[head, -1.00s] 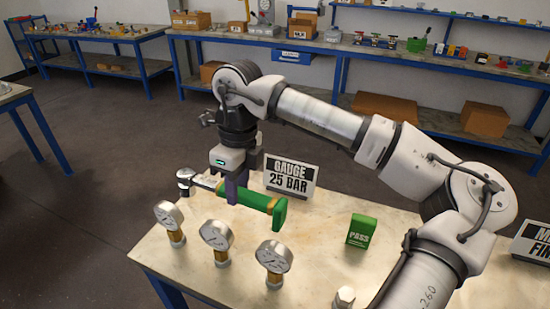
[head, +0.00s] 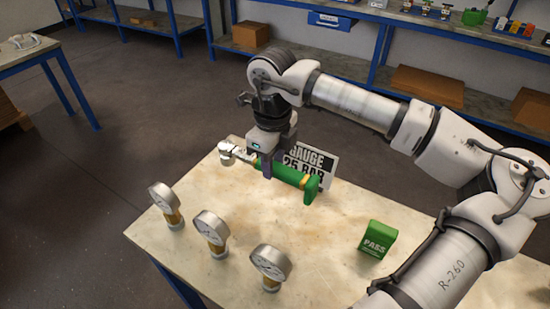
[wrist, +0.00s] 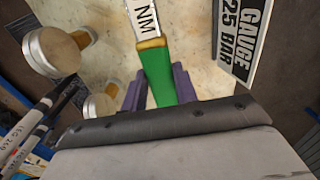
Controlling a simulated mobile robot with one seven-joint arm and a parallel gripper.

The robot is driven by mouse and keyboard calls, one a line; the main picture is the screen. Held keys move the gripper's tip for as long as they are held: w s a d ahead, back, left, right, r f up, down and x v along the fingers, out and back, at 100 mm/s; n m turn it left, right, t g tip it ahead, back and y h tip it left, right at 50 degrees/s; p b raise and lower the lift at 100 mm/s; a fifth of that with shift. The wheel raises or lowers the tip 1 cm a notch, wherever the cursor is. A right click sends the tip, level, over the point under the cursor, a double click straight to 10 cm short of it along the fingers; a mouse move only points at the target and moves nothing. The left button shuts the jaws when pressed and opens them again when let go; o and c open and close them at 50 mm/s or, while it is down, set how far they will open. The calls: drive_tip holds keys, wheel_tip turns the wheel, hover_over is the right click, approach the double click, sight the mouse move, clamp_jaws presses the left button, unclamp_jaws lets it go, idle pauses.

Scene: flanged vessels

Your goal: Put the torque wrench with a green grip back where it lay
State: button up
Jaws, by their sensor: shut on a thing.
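The torque wrench with a green grip (head: 287,174) is in my gripper (head: 272,172), above the table in the head view. Its silver head (head: 228,151) points left and its green end points right. In the wrist view the green grip (wrist: 158,75) lies between the purple fingers of my gripper (wrist: 160,90), and a white "NM" label shows on the shaft. My gripper is shut on the grip. Whether the wrench touches the table is hard to tell; it looks raised above it.
The "GAUGE 25 BAR" sign (head: 318,161) stands just behind the wrench, partly hidden. Three gauges (head: 165,204) (head: 211,232) (head: 270,266) stand along the table's front left edge. A green "PASS" block (head: 377,239) stands to the right. The table's middle (head: 320,225) is clear.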

drive_tip(key=shift+d+r+b, duration=0.1)
drive_tip(key=shift+r+b, duration=0.05)
drive_tip(key=shift+b, duration=0.2)
wheel_tip(320, 180, down, 11)
drive_tip(key=b, duration=1.1)
drive_tip(key=shift+f+b, duration=0.4)
drive_tip(key=shift+b, duration=0.2)
drive_tip(key=o, duration=1.1)
drive_tip(key=shift+o, duration=0.2)
